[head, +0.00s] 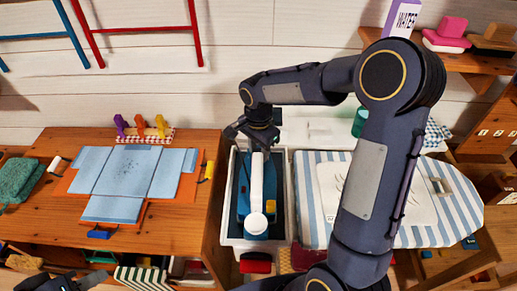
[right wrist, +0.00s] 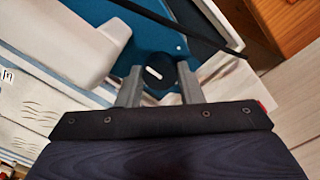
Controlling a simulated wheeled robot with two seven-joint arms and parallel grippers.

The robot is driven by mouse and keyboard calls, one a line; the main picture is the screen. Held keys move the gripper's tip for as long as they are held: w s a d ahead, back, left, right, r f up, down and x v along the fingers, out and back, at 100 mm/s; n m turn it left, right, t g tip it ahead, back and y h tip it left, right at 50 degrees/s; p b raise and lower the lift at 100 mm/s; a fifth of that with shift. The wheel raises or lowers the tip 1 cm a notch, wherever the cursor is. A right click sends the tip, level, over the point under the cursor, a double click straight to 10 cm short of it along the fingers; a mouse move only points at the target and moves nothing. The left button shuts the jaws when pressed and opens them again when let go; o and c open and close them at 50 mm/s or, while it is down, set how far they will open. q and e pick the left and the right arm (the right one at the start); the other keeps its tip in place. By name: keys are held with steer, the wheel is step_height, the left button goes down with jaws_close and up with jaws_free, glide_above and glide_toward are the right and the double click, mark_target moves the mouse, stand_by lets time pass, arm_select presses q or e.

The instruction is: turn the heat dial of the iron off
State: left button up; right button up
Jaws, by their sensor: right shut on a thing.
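The iron (head: 244,205), blue with a white handle (head: 257,190), lies in a pale tray (head: 286,215) in the middle of the head view. My right gripper reaches down to its far end, where my arm hides the dial. In the right wrist view the black heat dial (right wrist: 158,84) with a short white mark sits between the two grey fingers of my right gripper (right wrist: 158,90), which is shut on it. The mark is slanted. My left gripper (head: 62,284) is at the bottom left edge, dark and partly cut off; its opening is unclear.
Left of the tray, light blue folded cloth pieces (head: 125,172) lie on a wooden table (head: 60,225). Right of it is a blue-striped ironing board (head: 310,210) with a white garment. A black cord (right wrist: 180,28) crosses near the dial in the right wrist view.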

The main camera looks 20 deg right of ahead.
steer(key=n, duration=0.4)
steer(key=shift+b, duration=0.3)
steer(key=n, duration=0.9)
steer(key=shift+n, duration=0.3)
steer(key=n, duration=0.4)
steer(key=shift+r, duration=0.1)
steer(key=n+p, duration=0.1)
steer(key=n, duration=0.8)
steer(key=shift+n+p, duration=0.3)
steer(key=shift+p, duration=0.05)
steer(key=n+p, duration=0.1)
steer(key=n, duration=0.3)
steer(key=shift+n+p, duration=0.6)
steer(key=shift+n, duration=1.5)
